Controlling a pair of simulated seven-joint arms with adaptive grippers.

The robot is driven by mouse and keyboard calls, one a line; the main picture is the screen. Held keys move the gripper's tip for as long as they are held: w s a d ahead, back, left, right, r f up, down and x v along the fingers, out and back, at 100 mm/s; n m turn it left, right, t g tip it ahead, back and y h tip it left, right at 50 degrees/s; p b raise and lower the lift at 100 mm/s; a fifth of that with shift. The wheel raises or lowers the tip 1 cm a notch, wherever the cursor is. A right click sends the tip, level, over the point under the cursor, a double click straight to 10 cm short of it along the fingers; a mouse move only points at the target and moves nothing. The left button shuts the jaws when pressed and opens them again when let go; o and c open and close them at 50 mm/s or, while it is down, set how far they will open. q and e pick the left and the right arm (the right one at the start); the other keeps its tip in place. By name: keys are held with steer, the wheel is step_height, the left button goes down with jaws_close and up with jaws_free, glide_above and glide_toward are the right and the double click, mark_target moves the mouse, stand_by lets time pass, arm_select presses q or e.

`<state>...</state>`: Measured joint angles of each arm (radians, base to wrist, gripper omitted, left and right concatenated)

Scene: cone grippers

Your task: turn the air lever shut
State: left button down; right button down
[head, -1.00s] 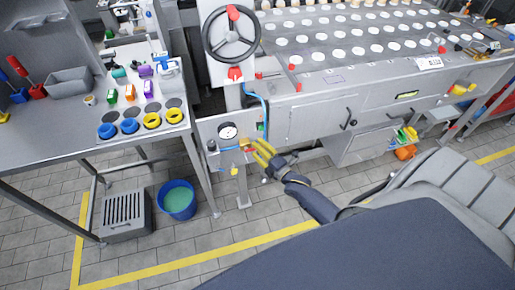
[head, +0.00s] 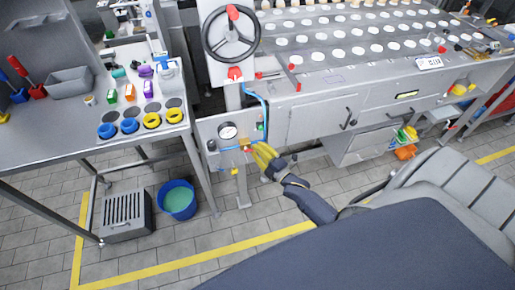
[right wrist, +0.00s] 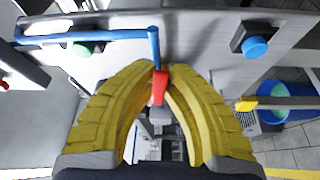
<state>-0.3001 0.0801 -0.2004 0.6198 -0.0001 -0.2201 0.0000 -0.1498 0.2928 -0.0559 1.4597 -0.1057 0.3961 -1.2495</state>
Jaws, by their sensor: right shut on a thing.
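The air lever shows as a small red handle (right wrist: 159,88) at the end of a blue pipe in the right wrist view. In the head view its red part (head: 247,148) is small, on the grey panel below the round gauge. My right gripper (right wrist: 164,70) has its two yellow fingers shut on the red handle, one on each side, with their tips close to the panel. In the head view the right gripper (head: 261,154) reaches the panel's right edge and hides part of it. My left gripper is not in view.
The panel carries a gauge (head: 228,131), a blue knob (right wrist: 255,46), a green button (right wrist: 83,50) and a yellow-tipped handle (right wrist: 246,104) close to the right finger. A handwheel (head: 231,34) stands above. A blue bucket (head: 177,200) is on the floor to the left.

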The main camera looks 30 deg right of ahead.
steer(key=m, duration=0.1)
steer(key=f+m+t, duration=0.1)
steer(key=m, duration=0.2)
steer(key=shift+w+a+f+t, duration=0.1)
steer(key=shift+a+f+t, duration=0.2)
steer(key=shift+t, duration=0.1)
steer(key=c, duration=1.4)
jaws_free()
steer(key=shift+d, duration=0.1)
steer(key=a+v, duration=0.1)
steer(key=v, duration=1.1)
steer(key=shift+d+r, duration=0.15)
steer(key=shift+d, duration=0.15)
